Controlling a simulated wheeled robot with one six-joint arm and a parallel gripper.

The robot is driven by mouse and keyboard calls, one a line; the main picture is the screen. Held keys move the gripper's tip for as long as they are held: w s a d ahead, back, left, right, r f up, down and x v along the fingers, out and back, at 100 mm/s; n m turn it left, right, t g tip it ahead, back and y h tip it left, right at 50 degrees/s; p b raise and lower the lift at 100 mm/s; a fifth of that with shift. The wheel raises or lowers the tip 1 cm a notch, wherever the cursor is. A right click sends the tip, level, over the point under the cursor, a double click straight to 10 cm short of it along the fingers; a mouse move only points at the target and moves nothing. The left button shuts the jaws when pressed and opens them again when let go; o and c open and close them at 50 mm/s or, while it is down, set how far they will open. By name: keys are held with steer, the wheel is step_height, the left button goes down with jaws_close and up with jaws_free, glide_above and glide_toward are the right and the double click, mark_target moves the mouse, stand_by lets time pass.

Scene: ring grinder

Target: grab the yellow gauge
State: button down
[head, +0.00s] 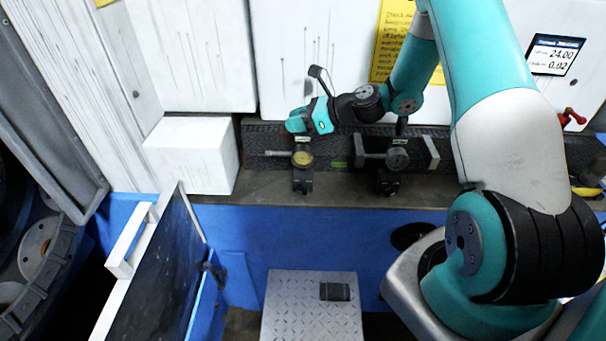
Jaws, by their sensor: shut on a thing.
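The yellow gauge (302,158) has a round yellow dial and a thin grey rod sticking out to the left. It is at a dark stand (302,182) on the ledge below the white wall panels. My gripper (299,130) is directly above the gauge, reaching in from the right, and is shut on it. The fingertips are small and partly hidden, so the exact grip point is unclear. I cannot tell whether the gauge is clear of its stand.
A white box (192,154) is on the left. A red valve handle (571,117) is at the far right. A metal tread plate (290,307) lies below.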

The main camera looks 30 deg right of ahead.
steer(key=shift+r, duration=0.25)
stand_by(0.3)
